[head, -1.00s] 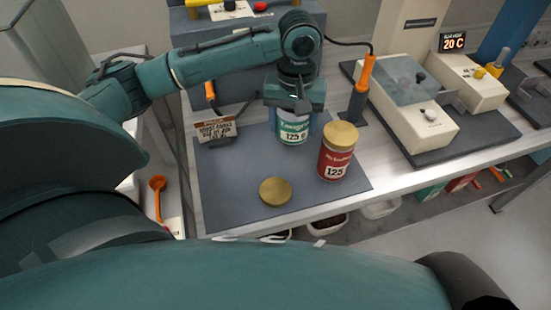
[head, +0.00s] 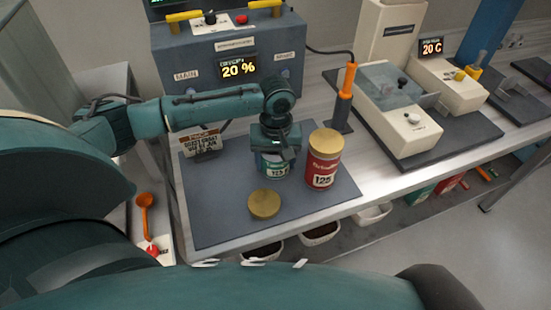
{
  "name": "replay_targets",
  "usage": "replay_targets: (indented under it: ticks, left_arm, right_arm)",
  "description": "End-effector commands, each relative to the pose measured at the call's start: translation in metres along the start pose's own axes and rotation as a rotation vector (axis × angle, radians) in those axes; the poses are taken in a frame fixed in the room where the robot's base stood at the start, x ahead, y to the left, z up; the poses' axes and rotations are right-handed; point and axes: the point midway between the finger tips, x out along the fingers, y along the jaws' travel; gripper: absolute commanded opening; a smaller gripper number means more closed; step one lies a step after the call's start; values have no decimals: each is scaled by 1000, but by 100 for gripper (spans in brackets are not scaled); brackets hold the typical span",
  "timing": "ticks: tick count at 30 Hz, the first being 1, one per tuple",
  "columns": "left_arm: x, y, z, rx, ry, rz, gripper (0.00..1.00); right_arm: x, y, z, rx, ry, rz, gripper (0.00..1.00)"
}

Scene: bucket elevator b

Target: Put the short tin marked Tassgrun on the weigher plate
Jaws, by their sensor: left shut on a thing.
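My left gripper (head: 275,150) is shut on the short green tin (head: 273,166) from above, over the blue-grey mat (head: 225,215). The gripper covers the tin's top and much of its label; 125 still shows below the fingers, and the name cannot be read now. I cannot tell whether the tin's base touches the mat. A taller red tin (head: 322,165) with a gold lid stands close to its right. A loose gold lid (head: 264,203) lies flat in front. I cannot make out the weigher plate for certain. My right gripper is not in view.
A blue-grey box (head: 200,65) with a 20 % display stands behind. An orange-handled tool (head: 345,90) stands upright behind the red tin. A cream instrument (head: 405,140) is to the right. A small sign (head: 201,143) stands at the left. The mat's front left is clear.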

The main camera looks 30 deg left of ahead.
Motion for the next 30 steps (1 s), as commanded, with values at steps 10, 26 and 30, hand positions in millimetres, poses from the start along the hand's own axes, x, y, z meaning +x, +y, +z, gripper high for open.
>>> replay_targets:
  ticks: [10, 26, 30]
  left_arm:
    - [2, 0, 0, 0, 0, 1, 75]
    - [-18, 0, 0, 1, 1, 2, 83]
    - [-48, 1, -1, 0, 3, 4, 83]
  right_arm:
    - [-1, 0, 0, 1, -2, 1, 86]
    - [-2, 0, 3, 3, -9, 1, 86]
    - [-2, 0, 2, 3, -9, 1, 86]
